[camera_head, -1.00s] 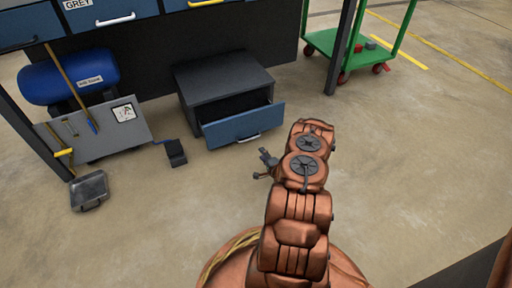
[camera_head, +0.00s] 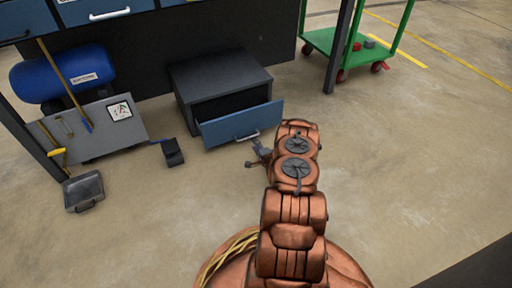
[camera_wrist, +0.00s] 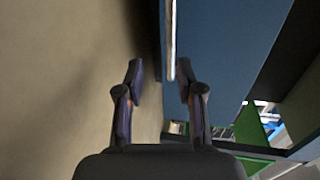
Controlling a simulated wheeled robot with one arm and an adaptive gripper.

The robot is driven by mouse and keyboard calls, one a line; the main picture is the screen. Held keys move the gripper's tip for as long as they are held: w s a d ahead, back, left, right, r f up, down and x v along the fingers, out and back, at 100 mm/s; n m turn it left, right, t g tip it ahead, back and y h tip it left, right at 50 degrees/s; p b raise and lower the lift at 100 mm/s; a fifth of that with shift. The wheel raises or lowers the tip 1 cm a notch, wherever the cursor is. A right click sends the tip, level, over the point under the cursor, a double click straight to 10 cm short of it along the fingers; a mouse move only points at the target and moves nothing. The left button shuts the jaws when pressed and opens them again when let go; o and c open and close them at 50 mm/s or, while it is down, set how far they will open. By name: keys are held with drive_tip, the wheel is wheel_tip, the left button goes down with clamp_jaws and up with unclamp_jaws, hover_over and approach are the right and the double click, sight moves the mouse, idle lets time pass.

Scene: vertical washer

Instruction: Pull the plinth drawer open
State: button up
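The plinth drawer (camera_head: 240,124) has a blue front and sits in a low dark grey cabinet (camera_head: 222,80) on the floor. It stands partly open, with a dark gap behind its front. Its pale bar handle (camera_head: 247,136) is on the front face. My gripper (camera_head: 256,150) is just in front of the handle, low over the floor. In the wrist view, my gripper (camera_wrist: 161,78) is open, and the handle (camera_wrist: 170,40) runs between its fingertips, nearer the right finger. The blue drawer front (camera_wrist: 225,50) fills the right. Contact with the handle cannot be told.
A black pedal-like block (camera_head: 173,153) and a grey tray (camera_head: 84,191) lie on the floor to the left, near a tilted tool board (camera_head: 100,140) and a blue tank (camera_head: 65,74). A green cart (camera_head: 345,48) stands at back right. The floor in front of the drawer is clear.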

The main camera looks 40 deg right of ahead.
clamp_jaws()
idle(0.5)
unclamp_jaws()
idle(0.4)
drive_tip(key=shift+s, duration=0.15)
drive_tip(key=v, duration=1.2)
